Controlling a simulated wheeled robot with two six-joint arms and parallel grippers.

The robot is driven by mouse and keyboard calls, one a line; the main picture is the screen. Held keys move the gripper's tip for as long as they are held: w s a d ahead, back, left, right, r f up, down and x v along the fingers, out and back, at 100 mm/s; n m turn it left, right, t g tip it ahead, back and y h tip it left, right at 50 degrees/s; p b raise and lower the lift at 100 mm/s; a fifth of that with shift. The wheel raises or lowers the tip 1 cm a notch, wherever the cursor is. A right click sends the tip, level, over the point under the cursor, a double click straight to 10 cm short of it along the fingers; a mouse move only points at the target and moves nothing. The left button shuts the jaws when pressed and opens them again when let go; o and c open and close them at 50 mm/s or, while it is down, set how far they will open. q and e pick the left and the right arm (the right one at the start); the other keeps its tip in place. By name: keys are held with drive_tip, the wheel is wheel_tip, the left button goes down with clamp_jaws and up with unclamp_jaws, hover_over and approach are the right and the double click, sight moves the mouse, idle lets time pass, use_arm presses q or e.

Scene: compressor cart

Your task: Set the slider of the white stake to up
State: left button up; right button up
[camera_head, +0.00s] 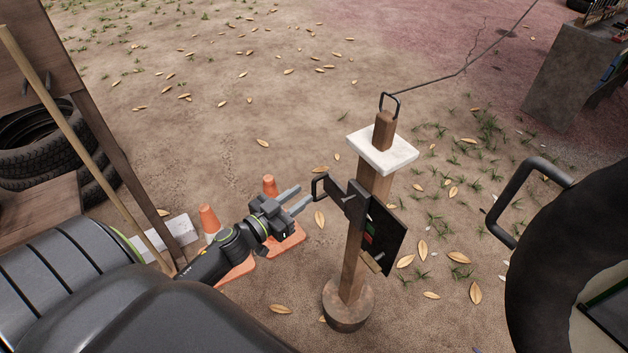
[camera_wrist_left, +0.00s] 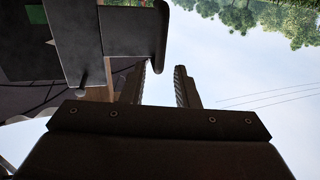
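The stake (camera_head: 352,255) is a brown wooden post on a round base, with a white square plate (camera_head: 383,148) near its top. A dark bracket (camera_head: 356,203), which looks like the slider, sits on the post below the plate. A black loop handle (camera_head: 320,187) sticks out from its left side. My left gripper (camera_head: 303,198) is open just left of this handle, apart from it as far as I can tell. A dark panel (camera_wrist_left: 75,40) with a bar is close by at upper left. My right gripper is not in view.
A black panel (camera_head: 385,238) hangs on the post's right side. A wire runs from the top loop (camera_head: 389,103). Orange cones (camera_head: 208,220) stand behind my left arm. Tyres (camera_head: 40,140) lie at left. A large dark rounded thing with a handle (camera_head: 515,190) fills the right.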

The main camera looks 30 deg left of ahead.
sight(314, 184)
use_arm(q)
drive_tip(key=w, duration=0.2)
drive_tip(key=w+d, duration=0.1)
drive_tip(key=w, duration=0.2)
drive_tip(key=shift+w+d, duration=0.1)
drive_tip(key=shift+w, duration=0.25)
clamp_jaws()
